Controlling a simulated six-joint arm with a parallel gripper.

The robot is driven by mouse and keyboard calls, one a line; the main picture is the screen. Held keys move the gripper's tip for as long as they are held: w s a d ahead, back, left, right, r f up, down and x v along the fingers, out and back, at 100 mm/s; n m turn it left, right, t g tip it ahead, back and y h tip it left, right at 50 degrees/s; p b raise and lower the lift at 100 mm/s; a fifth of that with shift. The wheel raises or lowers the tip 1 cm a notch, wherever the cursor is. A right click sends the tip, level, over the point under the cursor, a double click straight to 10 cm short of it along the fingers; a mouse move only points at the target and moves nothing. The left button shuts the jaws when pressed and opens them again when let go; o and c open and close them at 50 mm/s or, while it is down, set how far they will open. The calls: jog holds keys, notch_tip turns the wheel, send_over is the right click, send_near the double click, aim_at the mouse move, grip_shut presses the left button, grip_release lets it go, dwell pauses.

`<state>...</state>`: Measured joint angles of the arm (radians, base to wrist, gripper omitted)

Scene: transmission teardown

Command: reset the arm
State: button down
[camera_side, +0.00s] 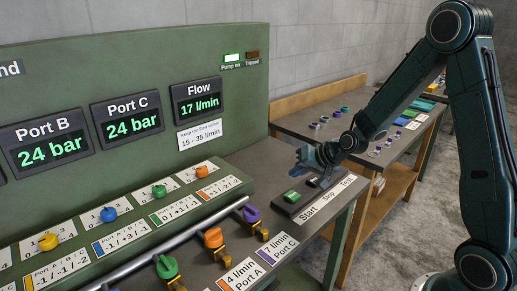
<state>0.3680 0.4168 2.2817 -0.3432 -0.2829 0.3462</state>
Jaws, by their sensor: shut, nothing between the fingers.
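My gripper (301,163) is at the end of my dark teal arm, which reaches in from the right. It is over the right end of the green test bench, close above a dark button box (293,205) with a green button. I cannot tell whether the gripper touches the box.
Green (166,267), orange (213,238) and purple (251,214) valve handles stand along a pipe left of the gripper. Several coloured knobs sit on the sloped panel. Displays read 24 bar, 24 bar and 17 l/min (197,101). A side table (300,118) behind holds small parts.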

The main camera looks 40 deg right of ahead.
jog(key=s+a+r+n+g, duration=0.2)
jog(key=s+a+r+n, duration=0.35)
jog(key=s+r, duration=0.55)
jog(key=s+a+r+n, duration=0.1)
jog(key=s+r, duration=0.1)
jog(key=s, duration=0.6)
jog(key=s+a+r+n+g+h, duration=0.1)
jog(key=s+a+r, duration=0.1)
jog(key=s, duration=0.7)
jog(key=shift+s+r+g, duration=0.2)
jog(key=shift+r+g, duration=0.1)
jog(key=shift+r, duration=0.55)
